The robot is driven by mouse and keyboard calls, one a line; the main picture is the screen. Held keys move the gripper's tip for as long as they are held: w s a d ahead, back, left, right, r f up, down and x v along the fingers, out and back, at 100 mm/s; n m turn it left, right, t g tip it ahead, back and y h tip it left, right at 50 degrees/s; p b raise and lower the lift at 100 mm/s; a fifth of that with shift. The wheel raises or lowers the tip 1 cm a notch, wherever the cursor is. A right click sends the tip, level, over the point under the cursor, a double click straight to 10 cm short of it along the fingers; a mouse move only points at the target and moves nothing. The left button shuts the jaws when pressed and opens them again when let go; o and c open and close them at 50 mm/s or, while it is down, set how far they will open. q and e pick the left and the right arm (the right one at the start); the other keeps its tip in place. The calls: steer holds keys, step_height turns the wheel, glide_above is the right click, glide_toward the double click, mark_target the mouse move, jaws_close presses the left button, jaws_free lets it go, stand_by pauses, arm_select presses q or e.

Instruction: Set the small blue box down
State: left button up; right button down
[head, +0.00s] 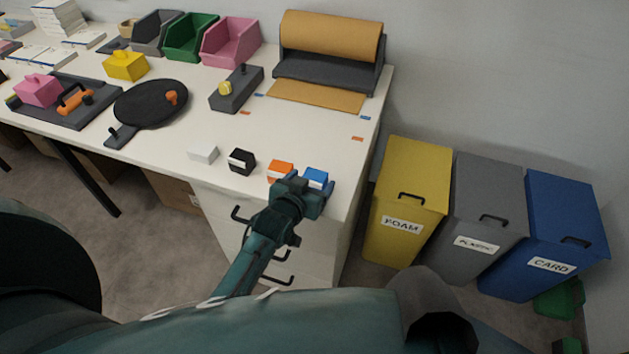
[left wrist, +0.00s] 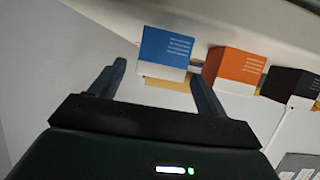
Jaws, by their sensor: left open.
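The small blue box (head: 316,176) sits at the front right corner of the white desk, at the right end of a row of small boxes. My left gripper (head: 307,187) is open at this box and hides part of it in the head view. In the left wrist view the blue box (left wrist: 167,50) shows at the far end of the gap between my two spread fingers (left wrist: 157,82). I cannot tell whether either finger touches it. My right gripper is not in view.
An orange box (head: 280,170), a black box (head: 242,161) and a white box (head: 203,154) stand left of the blue one. A paper roll holder (head: 325,70) is behind. Yellow (head: 408,190), grey and blue bins stand right of the desk. Desk space behind the row is clear.

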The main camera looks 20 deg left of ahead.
mark_target(313, 180)
arm_select(q)
steer(key=shift+x, duration=1.5)
steer(key=c, duration=1.1)
